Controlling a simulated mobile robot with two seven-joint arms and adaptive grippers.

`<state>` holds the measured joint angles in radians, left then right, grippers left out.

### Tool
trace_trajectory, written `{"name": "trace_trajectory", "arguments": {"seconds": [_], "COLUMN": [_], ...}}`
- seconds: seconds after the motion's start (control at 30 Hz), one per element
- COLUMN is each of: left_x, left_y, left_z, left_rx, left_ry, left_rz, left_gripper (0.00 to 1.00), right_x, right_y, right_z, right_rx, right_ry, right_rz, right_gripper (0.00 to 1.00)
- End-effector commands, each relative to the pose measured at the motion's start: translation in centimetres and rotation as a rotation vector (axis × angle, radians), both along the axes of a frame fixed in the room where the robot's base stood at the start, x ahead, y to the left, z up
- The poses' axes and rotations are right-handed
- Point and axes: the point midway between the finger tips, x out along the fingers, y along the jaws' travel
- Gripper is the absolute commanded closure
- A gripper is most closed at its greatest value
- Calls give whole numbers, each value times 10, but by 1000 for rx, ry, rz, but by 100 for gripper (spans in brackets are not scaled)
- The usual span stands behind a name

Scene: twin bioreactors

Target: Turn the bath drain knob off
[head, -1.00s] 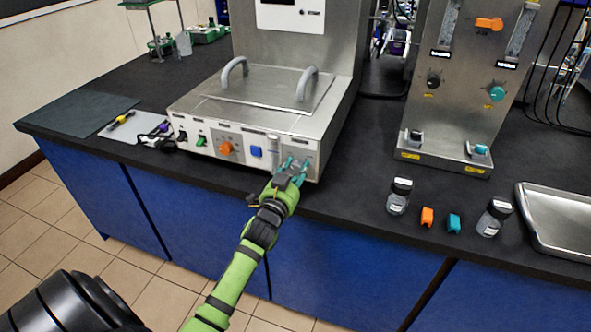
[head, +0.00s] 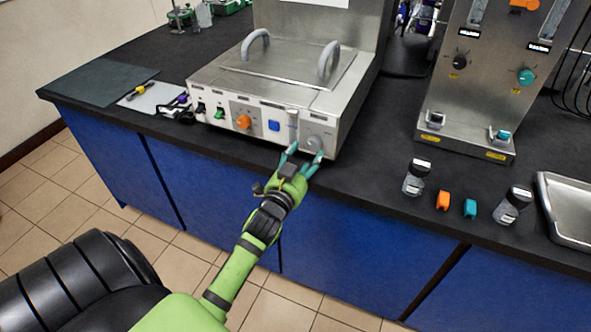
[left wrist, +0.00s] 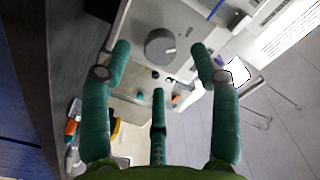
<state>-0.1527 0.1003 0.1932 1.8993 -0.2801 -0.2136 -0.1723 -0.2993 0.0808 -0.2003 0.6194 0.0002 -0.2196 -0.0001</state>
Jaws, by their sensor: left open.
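The bath (head: 275,93) is a steel box with a lidded top and two grey handles, on the black bench. A round grey knob (head: 314,143) sits at the right end of its front panel; I take it as the drain knob. It also shows in the left wrist view (left wrist: 160,46), with a pale mark at its right side. My left gripper (head: 304,156) is open with teal fingers, just in front of and slightly below the knob. In the wrist view the fingertips stand either side of the knob, apart from it. My right gripper is not in view.
An orange knob (head: 243,121) and a blue button (head: 274,126) are left of the grey knob. Small jars, an orange piece (head: 442,200) and a teal piece (head: 470,208) stand on the bench to the right, beside a metal tray (head: 566,208).

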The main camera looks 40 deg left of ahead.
Motion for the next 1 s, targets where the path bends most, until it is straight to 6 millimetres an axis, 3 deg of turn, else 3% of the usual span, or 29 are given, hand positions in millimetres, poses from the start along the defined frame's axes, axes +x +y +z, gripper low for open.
{"name": "trace_trajectory", "arguments": {"seconds": [0.2, 0.4, 1.0], "left_x": [-44, -63, -66], "left_y": [-10, -14, -15], "left_z": [0, 0, 1], "left_rx": [-1, -1, 0], "left_ry": [1, -1, -2], "left_rz": [1, 1, 1], "left_gripper": [38, 38, 38], "right_x": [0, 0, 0], "right_y": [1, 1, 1], "right_z": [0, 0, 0], "right_rx": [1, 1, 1], "right_ry": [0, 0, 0], "right_rz": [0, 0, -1], "right_gripper": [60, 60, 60]}}
